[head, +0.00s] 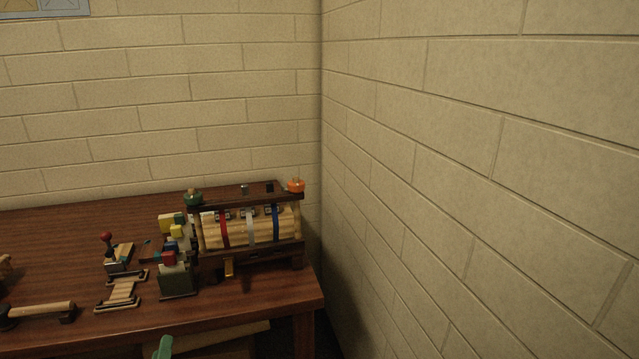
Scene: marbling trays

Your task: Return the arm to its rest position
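A small pale green piece at the bottom edge of the head view appears to be the tip of my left gripper (164,347). It is in front of the table's front edge and lower in the picture than the objects on the table. The rest of that gripper and its arm are cut off by the frame. I cannot tell whether it is open or shut, and I see nothing held in it. My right gripper is not in view.
A brown wooden table (60,240) stands against the brick wall (150,110). A wooden roller frame (245,250) with coloured bands stands at its right end. Small blocks (177,275), a slatted piece (123,290) and a wooden-handled tool (40,309) lie left of it. Another wall (480,180) closes the right side.

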